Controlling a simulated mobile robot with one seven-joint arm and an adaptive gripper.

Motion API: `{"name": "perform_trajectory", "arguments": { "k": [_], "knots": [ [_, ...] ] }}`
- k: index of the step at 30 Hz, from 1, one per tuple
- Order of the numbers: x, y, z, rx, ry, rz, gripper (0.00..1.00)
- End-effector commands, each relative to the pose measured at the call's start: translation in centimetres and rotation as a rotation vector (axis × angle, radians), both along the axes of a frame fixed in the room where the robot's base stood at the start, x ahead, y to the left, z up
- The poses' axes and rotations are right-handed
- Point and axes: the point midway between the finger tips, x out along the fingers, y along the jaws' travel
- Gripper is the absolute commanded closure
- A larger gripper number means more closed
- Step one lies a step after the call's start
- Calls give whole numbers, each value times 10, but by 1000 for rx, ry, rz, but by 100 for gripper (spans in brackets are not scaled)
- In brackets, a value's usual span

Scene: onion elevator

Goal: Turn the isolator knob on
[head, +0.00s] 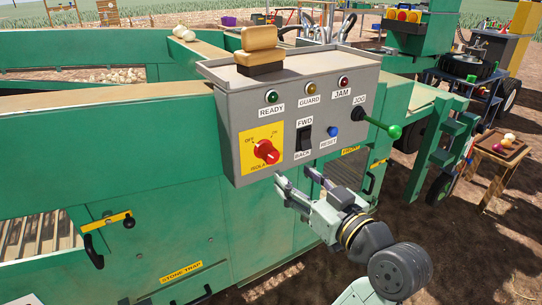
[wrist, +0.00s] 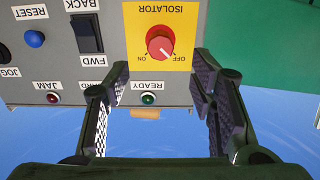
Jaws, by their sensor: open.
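The red isolator knob (head: 266,151) sits on a yellow plate (head: 253,135) at the lower left of the grey control box. Its grip lies slanted, with its upper-left end towards the OFF mark. The wrist view is upside down; there the knob (wrist: 160,43) shows beyond the fingertips, roughly centred between them, with its pale mark towards OFF. My gripper (head: 294,178) is open and empty, below and right of the knob in the head view. Its fingers (wrist: 161,65) appear apart from the knob. The exact gap to the panel is hard to tell.
Beside the knob are a black FWD/BACK rocker (head: 304,138), a blue reset button (head: 330,142) and a green-tipped jog lever (head: 393,131). Indicator lamps line the upper panel. The green machine body (head: 150,230) lies below and left.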

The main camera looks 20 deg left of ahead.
Motion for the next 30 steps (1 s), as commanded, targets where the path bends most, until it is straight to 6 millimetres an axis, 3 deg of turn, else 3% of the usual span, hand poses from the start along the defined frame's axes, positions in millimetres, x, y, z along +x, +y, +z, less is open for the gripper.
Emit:
{"name": "perform_trajectory", "arguments": {
  "k": [15,21,30],
  "knots": [
    [53,70,2,2,1,4,50],
    [62,82,1,1,-1,1,50],
    [64,83,1,1,-1,0,50]
  ]
}}
